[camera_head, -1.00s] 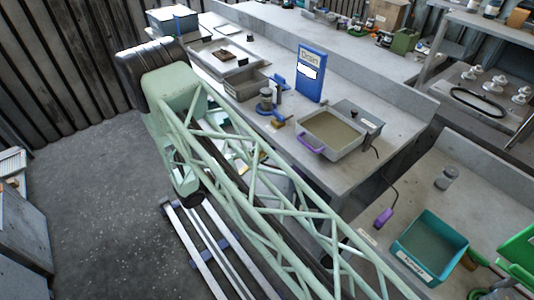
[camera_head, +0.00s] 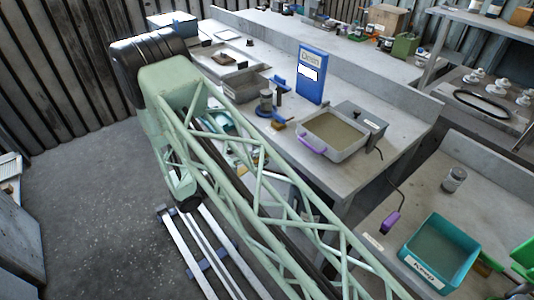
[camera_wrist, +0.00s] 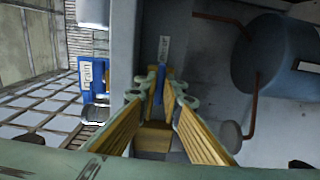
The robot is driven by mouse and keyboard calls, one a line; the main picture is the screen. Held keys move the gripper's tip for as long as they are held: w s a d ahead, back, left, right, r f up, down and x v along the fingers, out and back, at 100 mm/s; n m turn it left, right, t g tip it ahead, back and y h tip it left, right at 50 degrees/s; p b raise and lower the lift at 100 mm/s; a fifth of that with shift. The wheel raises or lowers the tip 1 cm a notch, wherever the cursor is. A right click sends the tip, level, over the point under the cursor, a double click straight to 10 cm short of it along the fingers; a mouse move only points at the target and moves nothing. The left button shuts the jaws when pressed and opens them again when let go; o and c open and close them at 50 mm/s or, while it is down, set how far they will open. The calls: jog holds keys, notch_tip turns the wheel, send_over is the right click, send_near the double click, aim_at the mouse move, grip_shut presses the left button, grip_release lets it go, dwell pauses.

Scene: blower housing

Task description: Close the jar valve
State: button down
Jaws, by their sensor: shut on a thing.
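My gripper (camera_wrist: 160,88) shows in the wrist view, with its yellow-brown ribbed fingers converging at the tips. They are shut on a thin upright blue lever (camera_wrist: 159,84), which stands in front of a grey surface bearing a small white label. I cannot tell for sure whether this lever is the jar valve's handle. In the head view the gripper is hidden behind my green lattice arm. A small grey jar (camera_head: 265,103) stands on the counter there, left of the blue Drain box (camera_head: 311,75); no valve on it can be made out.
A blue tank (camera_wrist: 275,55) with brown pipes is at right in the wrist view. In the head view, a grey basin (camera_head: 330,135) sits on the counter. A teal bin (camera_head: 440,252) and a small canister (camera_head: 454,179) stand on the right-hand bench. Floor at left is open.

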jog(key=c, duration=2.8)
grip_release()
jog(key=shift+r+n+p, duration=0.1)
jog(key=shift+n+p, duration=0.6)
